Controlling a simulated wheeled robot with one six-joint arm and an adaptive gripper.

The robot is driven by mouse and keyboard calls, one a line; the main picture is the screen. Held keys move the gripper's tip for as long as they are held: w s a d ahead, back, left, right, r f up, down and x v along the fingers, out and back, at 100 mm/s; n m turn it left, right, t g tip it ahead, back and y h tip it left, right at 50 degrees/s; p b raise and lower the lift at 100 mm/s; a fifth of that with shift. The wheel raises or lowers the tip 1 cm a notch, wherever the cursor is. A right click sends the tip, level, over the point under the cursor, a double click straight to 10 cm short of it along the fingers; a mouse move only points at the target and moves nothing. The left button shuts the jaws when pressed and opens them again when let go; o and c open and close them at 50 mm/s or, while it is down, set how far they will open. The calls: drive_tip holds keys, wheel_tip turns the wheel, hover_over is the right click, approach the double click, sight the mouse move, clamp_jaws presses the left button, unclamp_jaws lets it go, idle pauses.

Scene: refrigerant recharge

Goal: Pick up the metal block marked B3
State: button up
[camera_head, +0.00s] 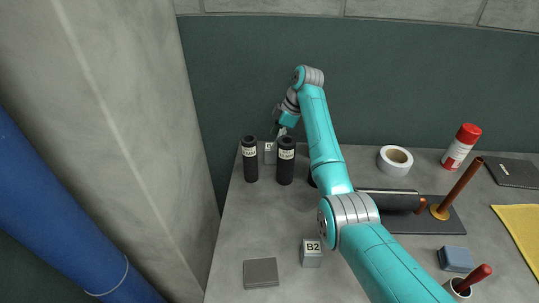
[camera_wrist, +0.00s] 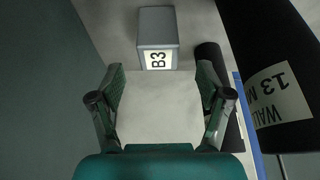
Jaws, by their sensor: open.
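The metal block marked B3 (camera_wrist: 158,24) is a grey box with a white label facing my gripper in the wrist view. In the head view a grey block (camera_head: 270,157) stands at the back left of the bench, partly hidden between two black cylinders; its label is too small to read fully. My gripper (camera_wrist: 161,84) is open, with nothing between its fingers. The block is just beyond the fingertips and roughly centred between them. In the head view my gripper (camera_head: 277,130) is above and close to that block.
A black labelled cylinder (camera_head: 249,162) and another (camera_head: 286,165) flank the block. One cylinder (camera_wrist: 268,75) looms large on the right of the wrist view. A block marked B2 (camera_head: 312,256) and a dark grey slab (camera_head: 261,273) lie nearer. The left bench between has free room.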

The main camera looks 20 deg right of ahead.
sight(268, 151)
drive_tip(key=shift+x, duration=1)
drive_tip(key=x, duration=0.5)
drive_tip(key=shift+w, duration=0.2)
clamp_jaws()
drive_tip(key=shift+r, duration=0.1)
